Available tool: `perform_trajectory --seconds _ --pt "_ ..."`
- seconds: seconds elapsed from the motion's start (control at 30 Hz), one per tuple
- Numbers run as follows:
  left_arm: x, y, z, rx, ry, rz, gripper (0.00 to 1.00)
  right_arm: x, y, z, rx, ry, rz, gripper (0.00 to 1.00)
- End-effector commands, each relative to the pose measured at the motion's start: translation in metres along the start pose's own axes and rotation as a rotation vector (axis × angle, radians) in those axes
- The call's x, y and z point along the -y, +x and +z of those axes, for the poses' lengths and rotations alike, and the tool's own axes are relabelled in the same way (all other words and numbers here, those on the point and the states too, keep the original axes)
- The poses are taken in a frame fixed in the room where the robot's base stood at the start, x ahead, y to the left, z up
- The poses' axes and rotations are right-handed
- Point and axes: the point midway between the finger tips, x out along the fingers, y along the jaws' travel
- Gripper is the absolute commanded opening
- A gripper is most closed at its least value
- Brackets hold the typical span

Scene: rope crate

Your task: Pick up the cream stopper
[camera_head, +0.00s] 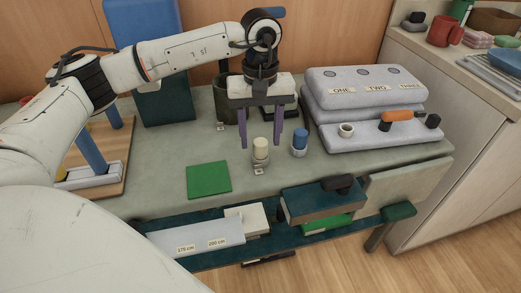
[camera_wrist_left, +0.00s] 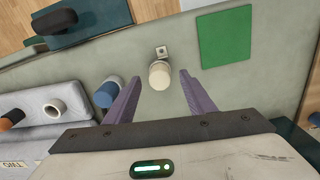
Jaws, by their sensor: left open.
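The cream stopper (camera_head: 261,145) stands upright on the grey-green bench top, in or on a small pale holder with a little metal tab. In the left wrist view the cream stopper (camera_wrist_left: 160,73) lies between and just beyond the fingertips. My left gripper (camera_head: 262,144) points down with its purple fingers apart, one on each side of the stopper and above it; in the wrist view the open left gripper (camera_wrist_left: 158,82) is empty. A blue stopper (camera_head: 300,137) stands just right of the cream one. It is close to one finger in the wrist view (camera_wrist_left: 108,92). My right gripper is not in view.
A green square (camera_head: 209,180) lies left of the stopper. A grey case (camera_head: 365,90) labelled ONE, TWO, THREE stands at the right, with a white ring (camera_head: 346,130) and an orange-handled tool (camera_head: 397,116). A dark cup (camera_head: 224,98) is behind.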

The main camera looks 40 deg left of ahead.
Motion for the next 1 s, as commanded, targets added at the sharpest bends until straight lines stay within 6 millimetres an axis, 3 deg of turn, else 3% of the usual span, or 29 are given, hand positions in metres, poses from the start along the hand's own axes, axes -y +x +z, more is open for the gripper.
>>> perform_trajectory --seconds 0.2,0.43,0.47,0.73,1.0 --pt "0.001 0.027 0.001 0.002 -0.001 -0.001 0.5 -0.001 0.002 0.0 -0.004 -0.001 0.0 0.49" --pt "0.0 0.029 0.0 0.001 -0.001 0.0 0.5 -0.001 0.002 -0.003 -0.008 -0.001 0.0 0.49" --pt "0.0 0.029 0.0 0.001 -0.001 0.0 0.48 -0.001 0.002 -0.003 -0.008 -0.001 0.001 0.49" --pt "0.0 0.028 0.001 0.001 0.0 0.0 0.02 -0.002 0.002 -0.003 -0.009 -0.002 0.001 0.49" --pt "0.0 0.028 0.001 0.001 0.0 0.001 0.0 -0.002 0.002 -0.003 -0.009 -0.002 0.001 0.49"
